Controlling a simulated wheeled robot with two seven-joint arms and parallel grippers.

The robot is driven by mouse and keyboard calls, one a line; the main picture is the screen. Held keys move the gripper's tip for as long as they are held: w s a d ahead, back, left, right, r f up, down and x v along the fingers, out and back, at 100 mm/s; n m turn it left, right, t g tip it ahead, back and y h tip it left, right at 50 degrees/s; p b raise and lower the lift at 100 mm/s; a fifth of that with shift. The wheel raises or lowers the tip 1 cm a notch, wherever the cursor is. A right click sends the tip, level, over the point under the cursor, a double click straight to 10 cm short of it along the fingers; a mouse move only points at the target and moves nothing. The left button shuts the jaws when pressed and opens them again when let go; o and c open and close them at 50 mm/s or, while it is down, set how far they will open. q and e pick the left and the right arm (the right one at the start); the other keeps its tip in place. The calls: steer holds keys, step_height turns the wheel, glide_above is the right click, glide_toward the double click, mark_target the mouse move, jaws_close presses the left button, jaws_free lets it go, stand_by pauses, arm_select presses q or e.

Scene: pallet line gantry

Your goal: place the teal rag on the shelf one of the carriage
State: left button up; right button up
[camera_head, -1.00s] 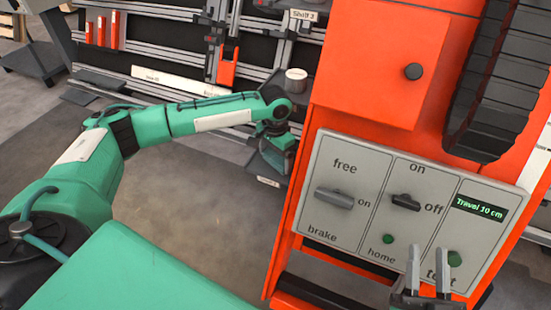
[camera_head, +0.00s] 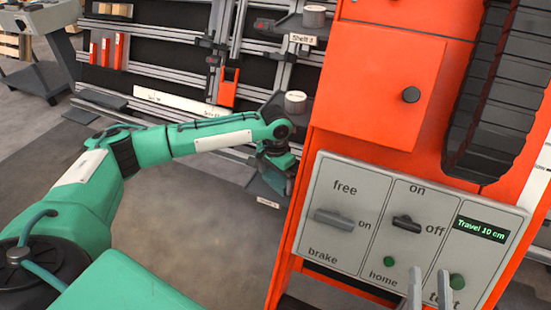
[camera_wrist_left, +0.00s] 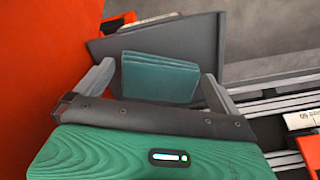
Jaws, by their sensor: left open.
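The teal rag (camera_wrist_left: 160,78) is a folded block on a dark grey shelf plate (camera_wrist_left: 245,38) in the left wrist view. My left gripper (camera_wrist_left: 156,74) is open, with one finger on each side of the rag and a gap visible at the right. Whether the fingers touch the rag is unclear. In the head view my left gripper (camera_head: 279,168) is small and dark beside the orange cabinet, over a low labelled shelf (camera_head: 268,202); the label is too small to read. My right gripper (camera_head: 430,290) shows two grey fingers apart at the bottom edge, empty.
The orange cabinet (camera_head: 385,85) with a grey switch panel (camera_head: 375,225) stands right of my left gripper. Behind are gantry rails, a "Shelf 3" label (camera_head: 302,38) and a grey cylinder (camera_head: 296,102) on a higher shelf.

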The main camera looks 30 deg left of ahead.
mark_target(276, 179)
arm_select(q)
step_height(276, 179, up, 5)
steer(key=shift+r+p, duration=0.15)
steer(key=shift+p, duration=0.65)
step_height(276, 179, up, 6)
steer(key=p, duration=0.1)
steer(key=shift+p, duration=0.35)
arm_select(e)
steer(key=s+a+f+g, duration=0.1)
steer(key=s+f+g, duration=0.1)
steer(key=f+g, duration=0.2)
steer(key=s+a+f+g+h, duration=0.1)
steer(key=s+f+g, duration=0.1)
steer(key=f+g, duration=0.3)
steer(key=shift+s+f+n, duration=0.3)
steer(key=shift+s+f, duration=0.05)
steer(key=shift+f, duration=1.5)
